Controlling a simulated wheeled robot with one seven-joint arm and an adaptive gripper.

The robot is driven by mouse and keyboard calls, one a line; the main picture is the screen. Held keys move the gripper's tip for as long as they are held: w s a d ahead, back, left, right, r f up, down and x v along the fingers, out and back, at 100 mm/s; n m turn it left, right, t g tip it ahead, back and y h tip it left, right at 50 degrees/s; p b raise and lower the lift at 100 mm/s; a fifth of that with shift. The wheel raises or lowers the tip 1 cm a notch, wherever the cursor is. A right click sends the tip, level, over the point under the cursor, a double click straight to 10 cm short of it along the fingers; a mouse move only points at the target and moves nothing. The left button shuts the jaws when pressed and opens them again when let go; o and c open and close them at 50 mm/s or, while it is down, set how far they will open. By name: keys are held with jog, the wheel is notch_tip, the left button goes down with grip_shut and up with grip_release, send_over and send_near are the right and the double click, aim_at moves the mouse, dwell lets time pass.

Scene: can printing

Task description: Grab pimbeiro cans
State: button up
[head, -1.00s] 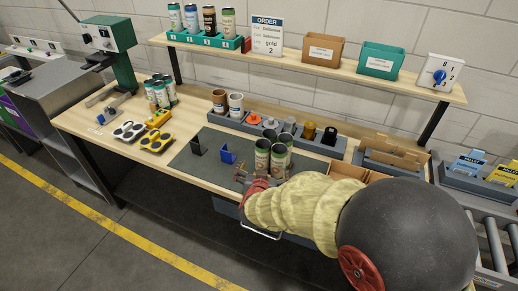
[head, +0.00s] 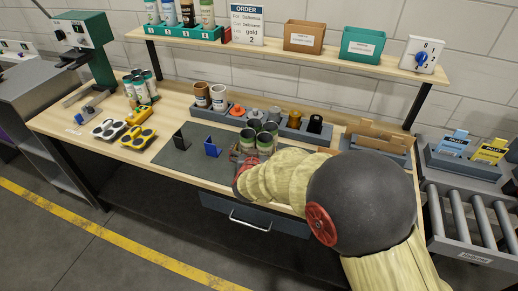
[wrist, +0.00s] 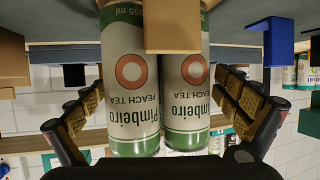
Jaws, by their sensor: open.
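Several green-and-white cans stand upright and close together on the dark mat (head: 188,157), one of them this can (head: 265,144). In the wrist view, which is upside down, two cans read "Pimbeiro Peach Tea": one on the left (wrist: 130,75) and one on the right (wrist: 187,95). My gripper (wrist: 163,92) is open, with a finger on each side of this pair and a gap on both sides. In the head view my gripper (head: 241,158) is at the front left of the cans, mostly hidden by my arm.
A blue holder (head: 212,149) and a black holder (head: 181,140) stand left of the cans. Behind is a grey rack (head: 290,131) with cups and small parts. More cans (head: 140,88) stand at the back left. An order sign (head: 247,25) sits on the shelf. A tan block (wrist: 172,28) partly covers the cans in the wrist view.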

jog(key=shift+c, duration=0.3)
jog(key=c, duration=1)
jog(key=shift+r, duration=0.1)
